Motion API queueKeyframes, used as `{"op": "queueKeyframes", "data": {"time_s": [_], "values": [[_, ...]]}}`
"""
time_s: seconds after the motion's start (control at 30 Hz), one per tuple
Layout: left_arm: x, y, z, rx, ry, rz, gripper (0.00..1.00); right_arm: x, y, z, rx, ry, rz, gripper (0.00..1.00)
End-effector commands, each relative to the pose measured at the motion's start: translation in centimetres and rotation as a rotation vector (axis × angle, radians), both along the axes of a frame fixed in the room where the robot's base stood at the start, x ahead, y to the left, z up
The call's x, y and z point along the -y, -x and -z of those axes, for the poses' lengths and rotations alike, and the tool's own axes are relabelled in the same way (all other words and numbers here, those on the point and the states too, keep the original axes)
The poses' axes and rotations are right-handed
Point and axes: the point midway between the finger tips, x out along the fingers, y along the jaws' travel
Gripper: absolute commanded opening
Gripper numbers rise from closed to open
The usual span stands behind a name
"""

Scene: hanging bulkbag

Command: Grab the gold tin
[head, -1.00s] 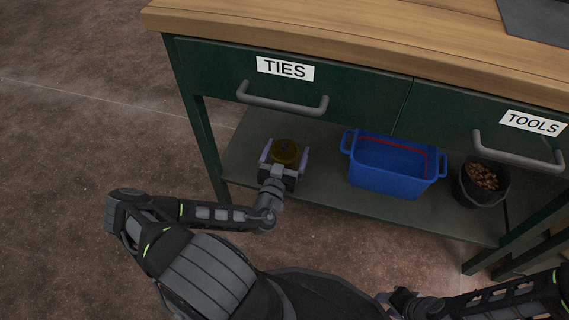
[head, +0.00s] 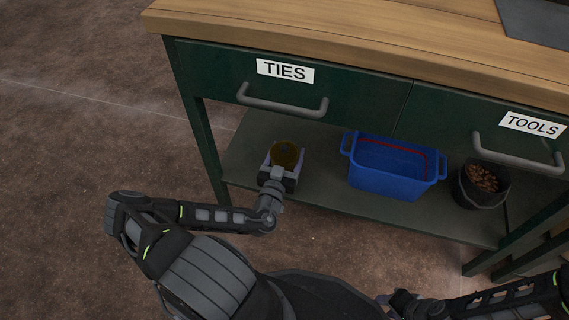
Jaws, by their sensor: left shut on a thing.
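The gold tin (head: 286,153) stands on the left part of the workbench's lower shelf, under the drawer marked TIES. My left gripper (head: 284,162) reaches in from the front and is shut on the tin, with its fingers at the tin's two sides. The tin's lower part is hidden behind the gripper. I cannot tell whether the tin still touches the shelf. My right gripper (head: 388,300) is at the bottom edge, partly cut off and dark, and its fingers do not show clearly.
A blue bin (head: 388,183) stands on the shelf (head: 325,190) right of the tin. A black bucket (head: 470,192) of brown pieces is further right. The drawers (head: 340,110) and wooden top overhang the shelf. A table leg (head: 205,150) stands left of the tin.

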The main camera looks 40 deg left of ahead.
Motion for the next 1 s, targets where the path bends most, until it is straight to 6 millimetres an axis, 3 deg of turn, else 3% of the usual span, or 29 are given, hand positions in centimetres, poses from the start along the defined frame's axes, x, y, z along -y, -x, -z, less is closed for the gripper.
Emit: {"op": "queueKeyframes", "data": {"time_s": [0.63,1.0], "values": [[-0.03,0.01,0.01,0.000,0.000,-0.001,0.01,0.00,0.00,0.00,0.000,0.000,0.000,0.36],[-0.02,-0.03,-0.57,0.003,-0.001,0.000,0.00,0.00,0.03,-0.32,-0.001,0.000,0.000,0.36]]}}
